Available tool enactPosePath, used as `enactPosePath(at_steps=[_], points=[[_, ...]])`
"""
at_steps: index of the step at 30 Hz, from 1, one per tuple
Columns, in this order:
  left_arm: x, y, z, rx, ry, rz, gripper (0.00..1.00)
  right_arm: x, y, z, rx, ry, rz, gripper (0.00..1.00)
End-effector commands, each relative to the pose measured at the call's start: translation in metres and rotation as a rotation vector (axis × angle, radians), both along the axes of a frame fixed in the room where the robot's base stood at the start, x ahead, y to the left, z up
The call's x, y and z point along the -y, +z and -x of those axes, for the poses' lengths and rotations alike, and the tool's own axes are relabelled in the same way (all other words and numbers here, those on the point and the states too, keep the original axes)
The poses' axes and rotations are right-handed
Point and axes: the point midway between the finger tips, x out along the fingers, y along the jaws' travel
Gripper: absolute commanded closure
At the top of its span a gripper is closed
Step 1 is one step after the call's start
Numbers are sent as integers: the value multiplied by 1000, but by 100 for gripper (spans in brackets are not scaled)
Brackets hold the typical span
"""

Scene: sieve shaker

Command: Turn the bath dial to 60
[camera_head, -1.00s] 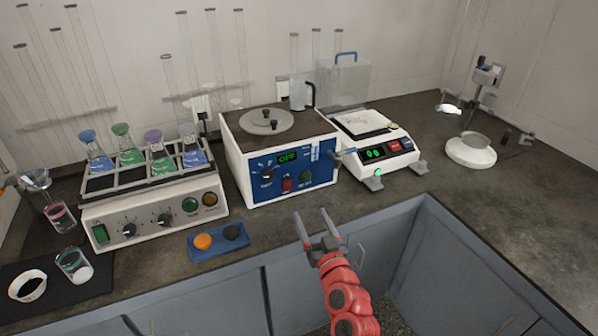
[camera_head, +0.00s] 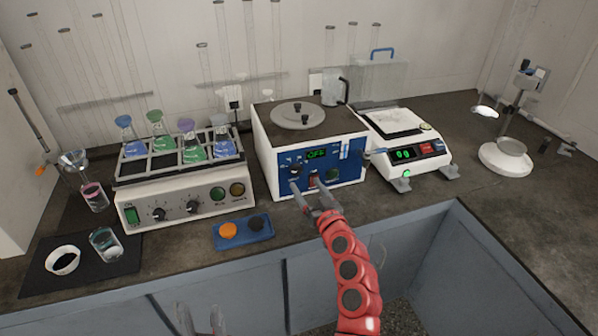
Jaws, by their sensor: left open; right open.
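A white box with a blue front panel (camera_head: 345,171), an OFF display and a round lid stands mid-bench. It has a black dial (camera_head: 294,170) at the panel's left. A white unit (camera_head: 130,195) holding a rack of coloured flasks stands to its left, with two black dials (camera_head: 157,214) (camera_head: 193,207) on its front. Which one is the bath is not labelled legibly. My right gripper (camera_head: 307,184), on the red arm, is open and empty, its fingertips in front of the blue panel, just below its dial. My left gripper (camera_head: 202,318) is open at the bottom edge, mostly cut off, far below the bench units.
A blue tray (camera_head: 244,243) with an orange and a dark round piece lies at the bench front. A balance (camera_head: 410,150) stands right of the blue-panel box. A beaker (camera_head: 105,244) and a white dish (camera_head: 62,260) are on a dark mat at left.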

Motion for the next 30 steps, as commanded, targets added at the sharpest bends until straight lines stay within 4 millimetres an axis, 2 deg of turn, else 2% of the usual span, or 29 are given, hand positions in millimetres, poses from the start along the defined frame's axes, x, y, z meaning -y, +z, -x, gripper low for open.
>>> enactPosePath(at_steps=[6, 12, 18, 26, 30], points=[[0, 5, 0, 0, 0, 0, 50, -13, 1, -31, 0, 1, 1, 26], [0, 4, 0, 0, 0, 0, 50, -21, 0, -51, -1, 2, 0, 26], [0, 4, 0, 0, 0, 0, 50, -23, 2, -59, 4, -3, 0, 26], [0, 4, 0, 0, 0, 0, 50, -23, 1, -59, 3, -3, 0, 26], [0, 4, 0, 0, 0, 0, 50, -23, 1, -59, 2, -2, 0, 49]])
